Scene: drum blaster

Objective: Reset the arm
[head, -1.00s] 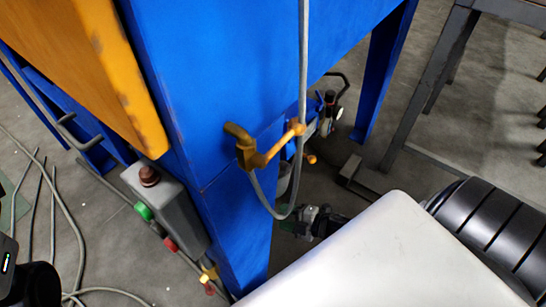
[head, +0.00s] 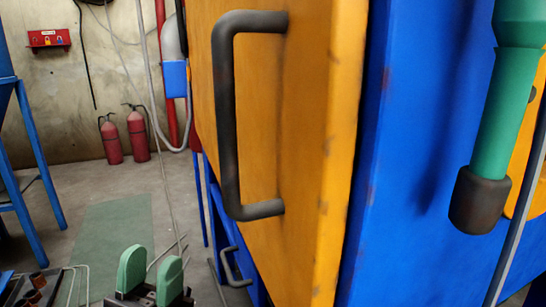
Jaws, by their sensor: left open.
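My left gripper (head: 151,266) shows at the bottom left of the head view. Its two green finger pads point upward and stand apart, with nothing visible between them. It is in front of and to the left of the orange door (head: 305,150) of the blue blaster cabinet (head: 420,180), apart from it. A dark door handle (head: 228,115) is above and to the right of the gripper. My right gripper is out of view.
A green lever with a dark end (head: 497,130) hangs at the right. Red fire extinguishers (head: 138,135) stand by the back wall. A lower dark handle (head: 229,267) is close to the gripper's right. Open floor with a green patch (head: 115,230) lies beyond.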

